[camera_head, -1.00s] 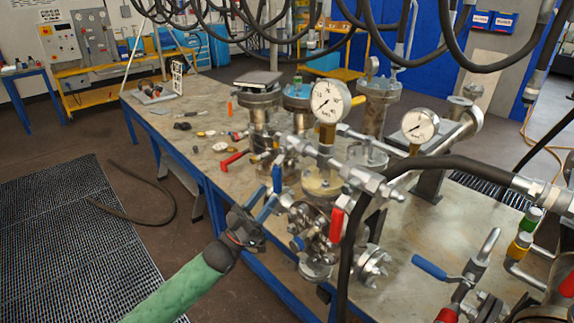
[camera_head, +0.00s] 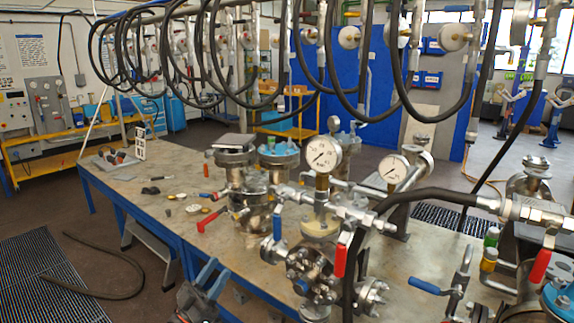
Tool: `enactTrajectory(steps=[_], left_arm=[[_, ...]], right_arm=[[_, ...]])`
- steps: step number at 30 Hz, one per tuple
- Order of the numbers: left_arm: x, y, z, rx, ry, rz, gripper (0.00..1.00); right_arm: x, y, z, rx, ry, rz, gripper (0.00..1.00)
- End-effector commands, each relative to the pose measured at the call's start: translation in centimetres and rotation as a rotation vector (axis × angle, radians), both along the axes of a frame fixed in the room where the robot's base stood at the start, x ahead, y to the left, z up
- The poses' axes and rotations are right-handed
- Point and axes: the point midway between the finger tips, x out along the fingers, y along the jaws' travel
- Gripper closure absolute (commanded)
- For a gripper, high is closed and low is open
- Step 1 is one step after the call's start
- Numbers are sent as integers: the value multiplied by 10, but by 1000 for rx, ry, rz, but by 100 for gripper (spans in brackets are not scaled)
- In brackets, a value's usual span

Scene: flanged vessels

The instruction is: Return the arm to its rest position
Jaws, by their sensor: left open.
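My left gripper (camera_head: 215,275) shows at the bottom of the head view, left of centre. It is dark with two blue fingers, which are apart with nothing between them. It is in front of the near blue edge of the workbench (camera_head: 150,180), to the left of the valve cluster (camera_head: 312,268). It appears clear of the valves, though its exact distance from the bench edge cannot be told. The rest of my left arm is below the picture. My right gripper is not in view.
Flanged vessels (camera_head: 235,160), pressure gauges (camera_head: 321,154) and valves with red handles (camera_head: 341,255) crowd the bench. Black hoses (camera_head: 210,80) hang above, and one thick hose (camera_head: 360,240) loops down in front. Open floor and a grating (camera_head: 45,285) lie to the left.

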Motion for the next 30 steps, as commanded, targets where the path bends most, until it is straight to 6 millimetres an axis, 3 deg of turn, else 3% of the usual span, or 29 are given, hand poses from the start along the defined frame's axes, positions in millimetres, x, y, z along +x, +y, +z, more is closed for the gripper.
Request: enactTrajectory(steps=[14,23,30], left_arm=[[29,-7,-32,171,133,127,57],[53,-12,-73,399,316,250,57],[64,-2,-110,668,515,390,57]], right_arm=[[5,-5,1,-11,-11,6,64],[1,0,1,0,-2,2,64],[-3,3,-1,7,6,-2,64]])
